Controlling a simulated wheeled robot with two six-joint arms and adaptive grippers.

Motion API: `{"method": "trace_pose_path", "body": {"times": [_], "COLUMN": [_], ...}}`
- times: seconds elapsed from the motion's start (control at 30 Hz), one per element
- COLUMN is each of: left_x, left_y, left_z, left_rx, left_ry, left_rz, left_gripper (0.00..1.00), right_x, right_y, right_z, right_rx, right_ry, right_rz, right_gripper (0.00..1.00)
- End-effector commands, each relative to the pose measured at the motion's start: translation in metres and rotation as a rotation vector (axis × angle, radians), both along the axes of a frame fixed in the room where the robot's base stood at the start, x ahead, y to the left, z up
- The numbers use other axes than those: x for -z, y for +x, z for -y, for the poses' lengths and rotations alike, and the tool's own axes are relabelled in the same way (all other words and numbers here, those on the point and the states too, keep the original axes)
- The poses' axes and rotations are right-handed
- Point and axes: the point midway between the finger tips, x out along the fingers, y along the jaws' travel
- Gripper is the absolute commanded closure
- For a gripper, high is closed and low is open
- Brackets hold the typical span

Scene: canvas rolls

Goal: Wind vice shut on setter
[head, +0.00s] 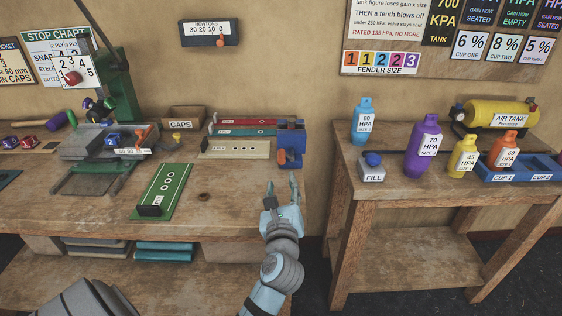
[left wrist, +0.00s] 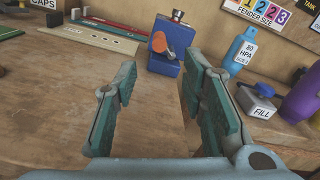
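A blue vice (head: 291,134) stands at the right end of the workbench, with an orange handle (head: 284,157) on its front. In the left wrist view the vice (left wrist: 165,65) is straight ahead past the fingers, with its orange handle (left wrist: 160,42) facing me and a small metal piece on top. I cannot tell which thing is the setter, or whether anything sits in the jaws. My left gripper (head: 282,184) is open and empty, just in front of the vice and apart from it. It also shows open in the left wrist view (left wrist: 163,72). My right gripper is out of view.
A cream strip (head: 235,149) and red and teal bars (head: 245,125) lie left of the vice. A green board (head: 165,190) is further left. A second table (head: 400,160) to the right, across a gap, holds bottles, a FILL unit (head: 373,170) and an air tank (head: 500,112).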

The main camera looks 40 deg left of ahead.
Motion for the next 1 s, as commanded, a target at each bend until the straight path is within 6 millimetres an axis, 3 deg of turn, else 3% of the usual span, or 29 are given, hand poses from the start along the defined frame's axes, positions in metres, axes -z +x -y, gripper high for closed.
{"method": "trace_pose_path", "body": {"times": [0.3,0.43,0.87,1.0], "left_x": [-0.001,0.0,-0.001,-0.001], "left_y": [0.069,0.088,0.099,0.099], "left_z": [-0.054,-0.068,-0.077,-0.077], "left_rx": [-0.003,-0.002,-0.001,-0.002], "left_ry": [0.01,0.008,0.009,0.01], "left_rz": [-0.002,-0.002,-0.003,-0.004], "left_gripper": [0.62,0.62,0.62,0.84], "right_x": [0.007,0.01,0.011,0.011], "right_y": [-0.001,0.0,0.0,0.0], "right_z": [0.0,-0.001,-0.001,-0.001], "right_rx": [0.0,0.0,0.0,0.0], "right_ry": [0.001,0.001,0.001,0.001], "right_rz": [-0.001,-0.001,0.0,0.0], "right_gripper": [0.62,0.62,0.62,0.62]}}
